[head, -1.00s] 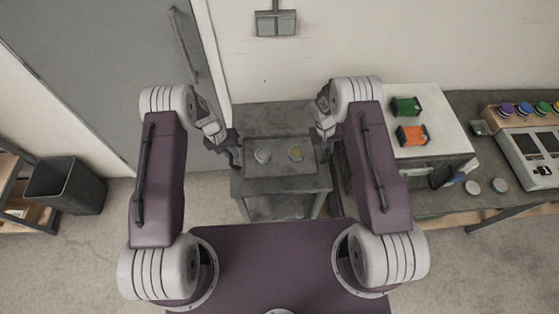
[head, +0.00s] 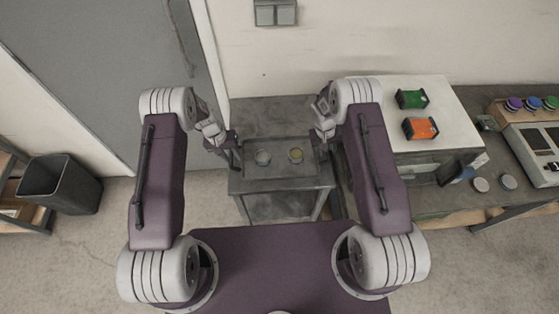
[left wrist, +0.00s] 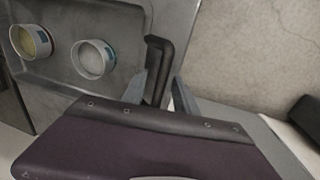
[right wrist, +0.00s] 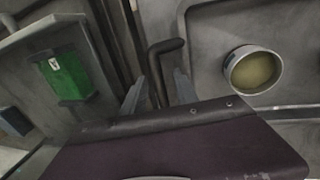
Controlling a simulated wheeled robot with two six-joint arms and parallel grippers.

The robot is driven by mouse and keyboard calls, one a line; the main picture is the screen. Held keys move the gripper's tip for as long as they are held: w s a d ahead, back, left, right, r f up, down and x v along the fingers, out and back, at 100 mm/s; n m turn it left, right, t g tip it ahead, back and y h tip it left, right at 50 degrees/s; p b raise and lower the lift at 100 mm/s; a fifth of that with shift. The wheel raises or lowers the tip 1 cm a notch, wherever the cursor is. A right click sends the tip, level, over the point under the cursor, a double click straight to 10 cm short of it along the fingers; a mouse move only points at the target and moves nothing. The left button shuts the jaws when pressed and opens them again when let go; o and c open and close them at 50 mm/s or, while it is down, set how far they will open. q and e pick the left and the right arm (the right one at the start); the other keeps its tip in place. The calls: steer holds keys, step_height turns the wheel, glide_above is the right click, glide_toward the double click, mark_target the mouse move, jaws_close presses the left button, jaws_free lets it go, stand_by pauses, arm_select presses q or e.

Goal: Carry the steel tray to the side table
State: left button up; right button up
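The steel tray (head: 279,170) is a dark grey rectangle with a raised rim, level over the small grey side table (head: 240,186). Whether it touches the top is unclear. It carries a pale-filled cup (head: 263,158) and a yellow-filled cup (head: 296,155), both upright. My left gripper (left wrist: 160,88) has its fingers on either side of the tray's left handle (left wrist: 159,58) and appears shut on it. My right gripper (right wrist: 160,85) likewise holds the right handle (right wrist: 156,62). In the head view the fingertips are small and partly hidden.
Right of the side table is a workbench with a white-topped box (head: 445,100) bearing a green block (head: 412,98) and an orange block (head: 420,129). A control panel (head: 535,135) stands farther right. A dark bin (head: 60,184) is on the left floor. The wall is behind.

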arm_select(q)
steer(key=shift+r, duration=0.1)
step_height(320, 180, up, 12)
steer(key=a, duration=0.2)
arm_select(e)
steer(key=v, duration=1.2)
arm_select(q)
steer(key=shift+f, duration=0.2)
